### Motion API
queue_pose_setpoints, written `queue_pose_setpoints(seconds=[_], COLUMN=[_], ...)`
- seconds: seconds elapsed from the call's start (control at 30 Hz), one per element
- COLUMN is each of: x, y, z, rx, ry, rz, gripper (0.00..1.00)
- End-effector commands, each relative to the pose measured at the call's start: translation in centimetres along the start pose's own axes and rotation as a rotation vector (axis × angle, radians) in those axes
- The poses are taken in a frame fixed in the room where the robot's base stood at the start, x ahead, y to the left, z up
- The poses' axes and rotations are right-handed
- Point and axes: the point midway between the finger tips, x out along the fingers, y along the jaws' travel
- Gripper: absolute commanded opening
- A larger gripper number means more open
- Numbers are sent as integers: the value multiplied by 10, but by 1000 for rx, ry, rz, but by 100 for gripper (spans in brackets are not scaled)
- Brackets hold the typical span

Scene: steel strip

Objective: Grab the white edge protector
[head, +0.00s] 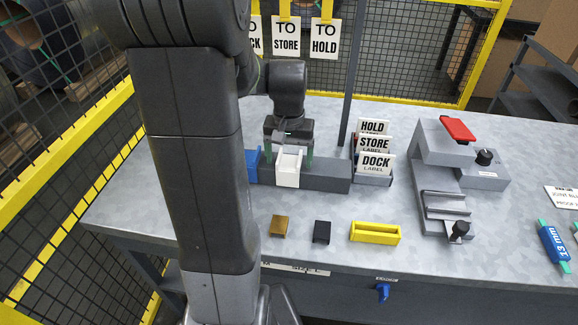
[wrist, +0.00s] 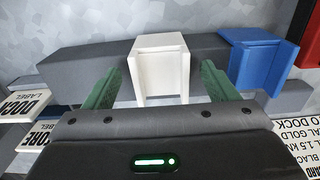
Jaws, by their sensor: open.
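The white edge protector (head: 288,167) sits on a dark grey bar (head: 325,177) near the back of the bench. In the wrist view the white edge protector (wrist: 161,66) lies between and just beyond the green fingertips of my gripper (wrist: 164,85). The fingers are apart, one on each side of it, with a gap on both sides, and hold nothing. In the head view my gripper (head: 289,150) is at the protector, partly hiding its upper end. A blue edge protector (wrist: 253,62) stands on the same bar, close to the right finger in the wrist view.
A label holder (head: 374,179) with HOLD, STORE and DOCK cards stands right of the bar. A brown piece (head: 279,226), a black piece (head: 321,232) and a yellow tray (head: 375,233) lie in front. A grey fixture (head: 447,180) with a red handle stands further right.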

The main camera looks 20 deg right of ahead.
Motion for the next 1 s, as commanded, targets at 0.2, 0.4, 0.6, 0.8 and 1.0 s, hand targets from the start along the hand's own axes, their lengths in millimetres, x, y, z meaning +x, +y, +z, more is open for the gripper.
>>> queue_pose_setpoints(seconds=[0.2,0.4,0.6,0.8,1.0], x=[0,0,-2,-30,-71], y=[0,0,0,0,0], z=[0,0,0,-1,-1], rx=[0,0,0,0,0], ry=[0,0,0,5,5], rz=[0,0,0,0,0], gripper=[56,31,31,31,31])
